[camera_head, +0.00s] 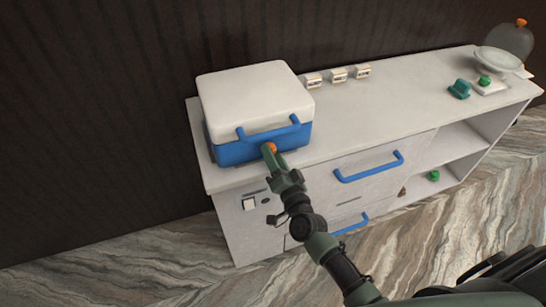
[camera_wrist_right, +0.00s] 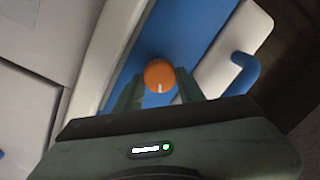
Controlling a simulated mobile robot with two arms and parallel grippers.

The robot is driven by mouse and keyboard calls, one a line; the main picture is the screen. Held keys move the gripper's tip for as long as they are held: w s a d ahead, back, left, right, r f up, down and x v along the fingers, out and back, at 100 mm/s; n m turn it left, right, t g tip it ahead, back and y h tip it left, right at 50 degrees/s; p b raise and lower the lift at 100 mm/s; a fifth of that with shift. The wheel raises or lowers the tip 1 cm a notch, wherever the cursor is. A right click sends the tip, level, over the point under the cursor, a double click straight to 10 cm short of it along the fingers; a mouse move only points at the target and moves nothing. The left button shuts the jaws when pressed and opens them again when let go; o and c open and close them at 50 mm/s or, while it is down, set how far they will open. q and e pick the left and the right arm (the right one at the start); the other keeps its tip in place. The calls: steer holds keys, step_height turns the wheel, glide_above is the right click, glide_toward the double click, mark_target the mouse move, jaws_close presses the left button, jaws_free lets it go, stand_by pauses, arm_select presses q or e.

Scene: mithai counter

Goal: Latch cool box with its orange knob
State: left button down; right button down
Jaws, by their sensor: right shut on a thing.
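The cool box (camera_head: 255,97) stands at the left end of the counter, with a white lid, a blue body and a blue handle on its front. Its lid looks closed. The orange knob (camera_head: 269,147) is on the blue front, below the handle. In the right wrist view the orange knob (camera_wrist_right: 159,74) sits between the two fingers and shows a short white mark. My right gripper (camera_head: 271,152) is shut on the knob; it also shows in the right wrist view (camera_wrist_right: 158,88). My left gripper is not in view.
The white counter (camera_head: 390,115) is clear in the middle. Three small cards (camera_head: 339,75) stand along its back edge. A scale with a white pan (camera_head: 497,60) and a teal item (camera_head: 459,89) are at the right. Blue drawer handles (camera_head: 369,167) project from the front.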

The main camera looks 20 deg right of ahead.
steer(key=m+b, duration=0.1)
steer(key=m, duration=0.4)
steer(key=shift+f+m+h, duration=0.15)
steer(key=shift+m+h, duration=0.15)
steer(key=shift+m, duration=0.1)
stand_by(0.3)
steer(key=c, duration=0.9)
jaws_free()
steer(key=shift+s, duration=0.15)
steer(key=s+b, duration=0.1)
steer(key=s, duration=0.6)
steer(key=shift+s+d+f+b, duration=0.1)
steer(key=shift+s+f+b, duration=0.05)
steer(key=shift+s+b, duration=0.15)
